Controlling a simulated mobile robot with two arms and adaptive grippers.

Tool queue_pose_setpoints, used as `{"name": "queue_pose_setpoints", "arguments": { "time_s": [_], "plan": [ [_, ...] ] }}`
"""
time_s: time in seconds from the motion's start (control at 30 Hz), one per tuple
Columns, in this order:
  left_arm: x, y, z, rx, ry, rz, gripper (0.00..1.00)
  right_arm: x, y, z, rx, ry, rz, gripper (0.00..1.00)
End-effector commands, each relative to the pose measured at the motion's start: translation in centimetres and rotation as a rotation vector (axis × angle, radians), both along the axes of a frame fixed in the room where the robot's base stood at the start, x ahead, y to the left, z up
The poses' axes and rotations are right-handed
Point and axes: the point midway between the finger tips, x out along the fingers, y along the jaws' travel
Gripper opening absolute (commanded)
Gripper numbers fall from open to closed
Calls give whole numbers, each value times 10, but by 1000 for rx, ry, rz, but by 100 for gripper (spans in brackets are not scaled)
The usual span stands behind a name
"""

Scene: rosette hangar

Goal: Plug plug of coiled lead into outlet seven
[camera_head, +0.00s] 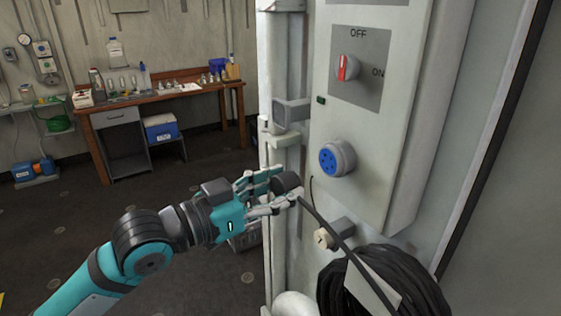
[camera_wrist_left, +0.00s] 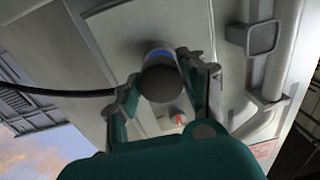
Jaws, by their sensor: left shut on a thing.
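My left gripper (camera_head: 282,194) is shut on a dark round plug (camera_head: 287,182) in front of the cabinet. In the left wrist view the plug (camera_wrist_left: 162,80) sits between the two fingers, with its black lead running off to the left. An outlet with a blue face (camera_head: 331,159) is on the cabinet front, above and right of the plug in the head view. In the left wrist view the blue outlet (camera_wrist_left: 158,54) shows just behind the plug, partly hidden by it. The plug's front face and any gap to the outlet are hidden. The coiled lead (camera_head: 415,280) hangs at the lower right.
A red rotary switch (camera_head: 346,67) marked OFF and ON sits above the outlet. A grey bracket (camera_head: 291,111) juts out left of the outlet. A small fitting (camera_head: 325,237) is below it. A wooden workbench (camera_head: 155,98) stands far back; the floor between is open.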

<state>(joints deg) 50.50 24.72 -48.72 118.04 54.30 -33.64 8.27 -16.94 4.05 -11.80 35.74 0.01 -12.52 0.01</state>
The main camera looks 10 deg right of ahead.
Motion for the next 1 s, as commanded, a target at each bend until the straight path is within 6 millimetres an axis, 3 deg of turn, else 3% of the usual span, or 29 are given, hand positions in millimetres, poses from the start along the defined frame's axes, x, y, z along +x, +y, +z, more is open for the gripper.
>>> {"name": "queue_pose_setpoints", "arguments": {
  "time_s": [0.1,0.3,1.0],
  "plan": [
    [3,-2,14,2,-3,-39,0,-4,-9,9,-12,8,-2,40],
    [5,-6,17,-5,1,-58,0,-7,-18,10,-23,12,-4,40],
    [23,-55,17,-5,-1,-56,0,-7,-2,13,-3,11,-2,40]
  ]
}}
